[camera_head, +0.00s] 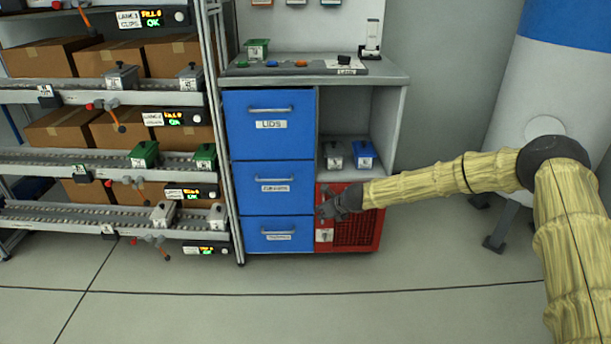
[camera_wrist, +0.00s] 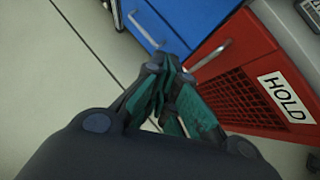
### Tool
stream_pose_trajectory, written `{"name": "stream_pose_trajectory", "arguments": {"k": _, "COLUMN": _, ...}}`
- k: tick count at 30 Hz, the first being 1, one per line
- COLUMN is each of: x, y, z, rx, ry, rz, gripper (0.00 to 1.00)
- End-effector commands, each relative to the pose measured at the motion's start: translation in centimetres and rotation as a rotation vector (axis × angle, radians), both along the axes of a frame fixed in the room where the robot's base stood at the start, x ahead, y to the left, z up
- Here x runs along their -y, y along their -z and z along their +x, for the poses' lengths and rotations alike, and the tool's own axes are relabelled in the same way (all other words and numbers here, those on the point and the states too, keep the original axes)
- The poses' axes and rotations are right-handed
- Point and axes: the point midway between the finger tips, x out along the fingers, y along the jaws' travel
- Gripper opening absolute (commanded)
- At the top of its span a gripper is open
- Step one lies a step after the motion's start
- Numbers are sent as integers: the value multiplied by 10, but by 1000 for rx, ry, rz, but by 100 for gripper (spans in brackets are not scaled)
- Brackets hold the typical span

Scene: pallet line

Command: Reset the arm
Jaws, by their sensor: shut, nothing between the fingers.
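My gripper (camera_head: 326,208) is at the end of my outstretched yellow-sleeved arm, in front of the cabinet. In the head view it overlaps the left side of the red compartment (camera_head: 358,230) and the edge of the blue drawers. In the wrist view my gripper (camera_wrist: 172,75) has its dark green fingers together, with nothing seen between them. The red front with a vented panel and a HOLD label (camera_wrist: 287,95) is just beyond the fingers. I cannot tell whether the fingers touch it.
Blue drawers (camera_head: 268,125) with handles stand left of the red compartment. A shelf above it holds a grey container (camera_head: 333,155) and a blue one (camera_head: 364,155). A rack with cartons (camera_head: 45,58) stands at left. A white and blue cylinder (camera_head: 560,80) stands at right. The near floor is clear.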

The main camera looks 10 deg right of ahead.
Motion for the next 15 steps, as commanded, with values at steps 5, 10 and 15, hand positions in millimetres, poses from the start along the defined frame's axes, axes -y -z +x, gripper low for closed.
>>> {"name": "stream_pose_trajectory", "arguments": {"k": 5, "x": -13, "y": 21, "z": -21, "rx": -8, "ry": -68, "rz": -61, "gripper": 0}}
{"name": "stream_pose_trajectory", "arguments": {"k": 10, "x": -41, "y": 74, "z": -82, "rx": -19, "ry": -274, "rz": -236, "gripper": 0}}
{"name": "stream_pose_trajectory", "arguments": {"k": 15, "x": -59, "y": 130, "z": -162, "rx": -20, "ry": -542, "rz": -436, "gripper": 0}}
